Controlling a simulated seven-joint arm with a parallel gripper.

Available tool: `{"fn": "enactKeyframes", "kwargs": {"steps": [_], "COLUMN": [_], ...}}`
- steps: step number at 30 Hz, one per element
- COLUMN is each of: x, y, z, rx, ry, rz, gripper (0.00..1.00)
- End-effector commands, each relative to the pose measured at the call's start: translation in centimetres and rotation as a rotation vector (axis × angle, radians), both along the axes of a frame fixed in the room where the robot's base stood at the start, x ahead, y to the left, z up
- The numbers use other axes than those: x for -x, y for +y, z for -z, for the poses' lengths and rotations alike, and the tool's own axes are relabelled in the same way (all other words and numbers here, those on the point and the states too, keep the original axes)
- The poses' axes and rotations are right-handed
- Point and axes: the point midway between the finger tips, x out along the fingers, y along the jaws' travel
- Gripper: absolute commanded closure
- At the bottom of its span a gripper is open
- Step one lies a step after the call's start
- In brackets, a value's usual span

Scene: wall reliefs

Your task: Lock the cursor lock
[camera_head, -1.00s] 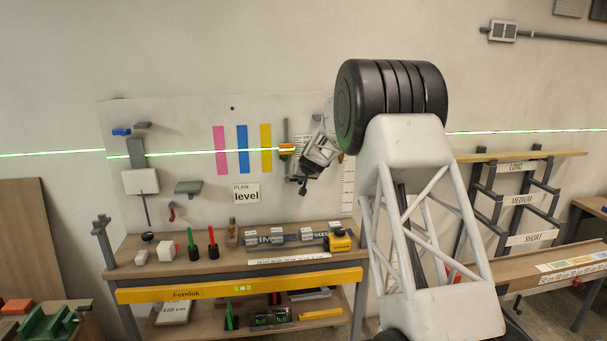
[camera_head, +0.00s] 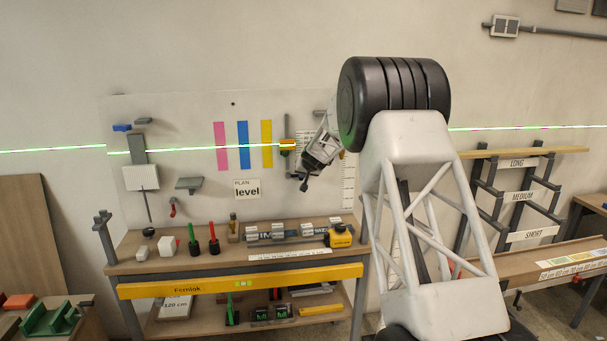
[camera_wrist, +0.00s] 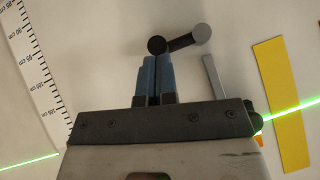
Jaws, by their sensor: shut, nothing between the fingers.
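A short dark lever (camera_wrist: 182,42) with a dark round end and a grey round end shows just beyond my fingertips in the wrist view. It may be the cursor lock; no label shows. My gripper (camera_wrist: 154,58) has its two blue fingers together, with the tips at or very near the dark round end; contact is unclear. In the head view my gripper (camera_head: 304,184) is in front of the wall board, below and right of an orange cursor block (camera_head: 287,145) on a dark upright rail (camera_head: 286,124). The rail's grey end (camera_wrist: 213,75) shows right of the fingers.
A white measuring scale (camera_head: 348,185) is right of my gripper, and a yellow strip (camera_head: 267,146) is left of the rail. A green laser line (camera_head: 180,151) crosses the board. Below is a workbench (camera_head: 215,262) with a yellow tool (camera_head: 340,237) and several small things.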

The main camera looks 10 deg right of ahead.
Motion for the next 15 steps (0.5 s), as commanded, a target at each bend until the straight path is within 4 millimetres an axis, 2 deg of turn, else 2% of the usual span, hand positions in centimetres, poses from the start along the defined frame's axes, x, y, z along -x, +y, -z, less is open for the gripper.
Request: {"fn": "enactKeyframes", "kwargs": {"steps": [15], "x": [-0.01], "y": [-0.19], "z": [0.39], "rx": [-0.056], "ry": [0.000], "rz": [0.001], "gripper": [1.00]}}
